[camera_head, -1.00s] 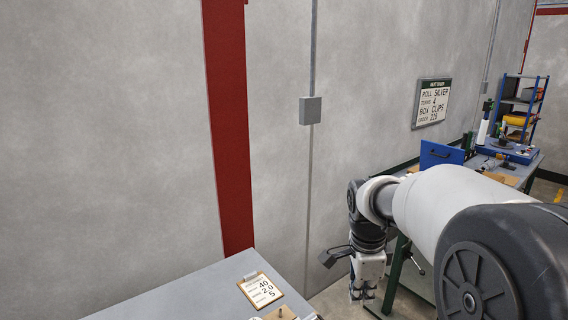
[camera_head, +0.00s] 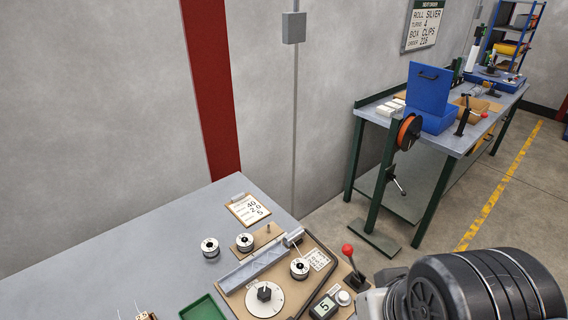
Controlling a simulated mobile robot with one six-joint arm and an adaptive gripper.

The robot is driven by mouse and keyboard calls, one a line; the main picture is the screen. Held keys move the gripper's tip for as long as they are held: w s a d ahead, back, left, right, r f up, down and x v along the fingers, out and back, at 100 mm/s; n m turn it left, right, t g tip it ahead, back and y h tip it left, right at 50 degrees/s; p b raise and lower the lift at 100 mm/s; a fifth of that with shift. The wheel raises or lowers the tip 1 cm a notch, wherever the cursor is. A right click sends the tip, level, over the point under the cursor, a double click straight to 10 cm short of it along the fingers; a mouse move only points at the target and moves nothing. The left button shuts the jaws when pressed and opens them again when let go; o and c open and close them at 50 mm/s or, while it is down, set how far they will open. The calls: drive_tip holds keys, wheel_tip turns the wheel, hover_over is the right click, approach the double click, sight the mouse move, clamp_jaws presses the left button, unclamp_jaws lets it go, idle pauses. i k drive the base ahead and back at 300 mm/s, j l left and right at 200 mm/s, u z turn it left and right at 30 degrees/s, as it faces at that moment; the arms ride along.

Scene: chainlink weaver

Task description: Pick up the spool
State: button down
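Several round things look like spools. Two small silver-and-black ones stand near the back of the near table: a left one (camera_head: 210,248) on the bare grey top and another (camera_head: 245,242) at the wooden board's edge. A third small one (camera_head: 299,268) sits on the board. I cannot tell which one the task means. My arm fills the lower right. My gripper is out of view, so its state does not show.
The wooden board holds a dial (camera_head: 264,293), a red-knobbed lever (camera_head: 348,250) and a small display (camera_head: 323,307). A green tray (camera_head: 204,309) and a clipboard (camera_head: 247,209) lie on the table. A blue box (camera_head: 430,90) stands on the far bench.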

sight(297, 275)
drive_tip(key=i+l+u, duration=0.25)
drive_tip(key=l, duration=0.15)
drive_tip(key=l+u, duration=0.2)
drive_tip(key=l, duration=0.15)
drive_tip(key=i+l+u, duration=0.25)
drive_tip(key=l, duration=0.2)
drive_tip(key=k, duration=0.1)
